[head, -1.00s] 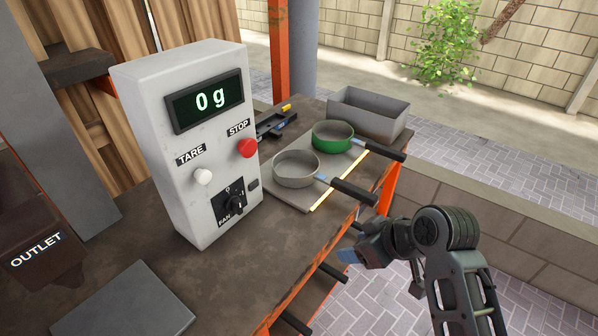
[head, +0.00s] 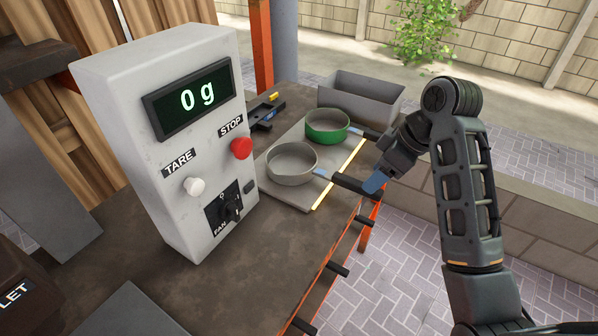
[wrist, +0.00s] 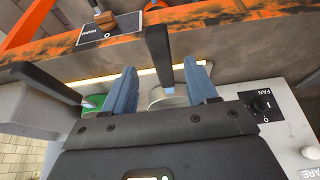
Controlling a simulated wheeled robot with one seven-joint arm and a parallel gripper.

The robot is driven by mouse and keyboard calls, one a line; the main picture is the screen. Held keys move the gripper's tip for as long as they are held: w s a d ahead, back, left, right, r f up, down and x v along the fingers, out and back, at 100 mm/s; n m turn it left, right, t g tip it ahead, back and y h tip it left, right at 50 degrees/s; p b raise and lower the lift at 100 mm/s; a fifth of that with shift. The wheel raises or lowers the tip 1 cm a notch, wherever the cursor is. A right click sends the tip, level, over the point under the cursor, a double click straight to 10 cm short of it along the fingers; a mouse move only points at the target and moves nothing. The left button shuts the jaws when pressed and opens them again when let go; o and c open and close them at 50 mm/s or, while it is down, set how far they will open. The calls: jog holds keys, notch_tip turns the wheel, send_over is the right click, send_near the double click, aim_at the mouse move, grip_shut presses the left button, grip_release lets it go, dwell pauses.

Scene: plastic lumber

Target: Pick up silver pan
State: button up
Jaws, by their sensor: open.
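The silver pan (head: 291,178) sits on a grey board on the workbench, its dark handle (head: 345,183) pointing right past the board's edge. My gripper (head: 374,183) is open, with blue fingers by the outer part of that handle. In the wrist view, the handle (wrist: 158,55) lies between the two finger lines (wrist: 161,72), and part of the silver pan (wrist: 168,98) shows between the fingers. I cannot tell whether the fingers are level with the handle. Nothing appears held.
A green pan (head: 327,133) with a dark handle sits just behind the silver one. A grey metal box (head: 362,103) stands at the back. The white scale unit (head: 165,185), reading 0 g, stands left. The bench's orange edge runs below the handles.

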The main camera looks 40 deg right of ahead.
jog(key=shift+p+x, duration=0.4)
jog(key=shift+x, duration=2.5)
jog(key=shift+w+a, duration=0.1)
jog(key=shift+a, duration=0.05)
jog(key=shift+r, duration=0.1)
grip_shut()
